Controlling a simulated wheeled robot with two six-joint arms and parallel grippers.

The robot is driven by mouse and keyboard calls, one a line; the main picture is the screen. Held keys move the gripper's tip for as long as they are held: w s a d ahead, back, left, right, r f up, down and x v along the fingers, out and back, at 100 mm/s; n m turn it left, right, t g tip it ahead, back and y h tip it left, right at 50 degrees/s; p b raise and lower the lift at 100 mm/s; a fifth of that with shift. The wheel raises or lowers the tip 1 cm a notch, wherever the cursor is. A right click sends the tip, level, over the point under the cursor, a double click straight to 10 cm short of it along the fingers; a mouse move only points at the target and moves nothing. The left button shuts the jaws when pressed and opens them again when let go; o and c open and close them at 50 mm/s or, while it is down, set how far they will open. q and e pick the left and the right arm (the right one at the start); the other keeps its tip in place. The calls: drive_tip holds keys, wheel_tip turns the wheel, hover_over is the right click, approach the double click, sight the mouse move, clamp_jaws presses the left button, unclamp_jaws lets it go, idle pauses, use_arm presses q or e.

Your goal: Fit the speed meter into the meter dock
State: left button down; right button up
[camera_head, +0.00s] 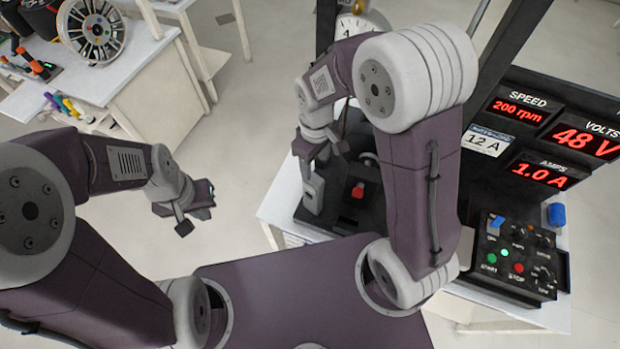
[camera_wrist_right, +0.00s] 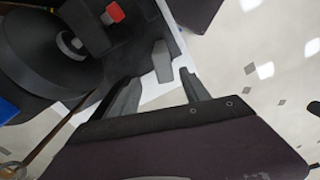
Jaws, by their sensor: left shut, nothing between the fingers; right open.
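A red display marked SPEED, reading 200 rpm (camera_head: 519,106), shows on the dark upright panel (camera_head: 590,105) at the right; I cannot tell whether it is the loose meter or a fixed readout. No separate meter dock can be made out. My right gripper (camera_head: 323,146) is open and empty, above the dark rig base. In the right wrist view its two fingers (camera_wrist_right: 160,92) stand apart, with a grey upright block (camera_wrist_right: 161,62) beyond them; the block also shows in the head view (camera_head: 313,190). My left gripper (camera_head: 196,208) is shut and empty over open floor, away from the rig.
A red switch (camera_head: 358,190) sits on the rig base beside the grey block. A control box (camera_head: 515,262) with buttons and knobs stands at right, near a blue cylinder (camera_head: 557,214). A white bench (camera_head: 110,75) with a spoked wheel (camera_head: 92,30) is at upper left.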

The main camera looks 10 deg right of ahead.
sight(313, 177)
drive_tip(key=f, duration=0.2)
drive_tip(key=a+f, duration=0.1)
drive_tip(key=shift+s+f+p, duration=0.15)
drive_tip(key=shift+s+p, duration=0.15)
drive_tip(key=shift+s, duration=0.1)
drive_tip(key=shift+w+d+f, duration=0.2)
drive_tip(key=shift+d+f, duration=0.05)
drive_tip(key=shift+f, duration=0.15)
wheel_tip(313, 177, down, 4)
drive_tip(key=shift+s+f+p, duration=0.1)
drive_tip(key=shift+s+p, duration=0.05)
drive_tip(key=shift+p, duration=0.45)
drive_tip(key=shift+a+f, duration=0.1)
drive_tip(key=shift+f, duration=0.25)
drive_tip(key=c, duration=0.7)
use_arm(q)
drive_tip(key=shift+s+a+r, duration=0.1)
drive_tip(key=shift+a+r, duration=0.1)
drive_tip(key=shift+r, duration=0.25)
drive_tip(key=shift+s+a+r, duration=0.1)
drive_tip(key=shift+a+r, duration=0.05)
drive_tip(key=shift+r, duration=0.25)
use_arm(e)
clamp_jaws()
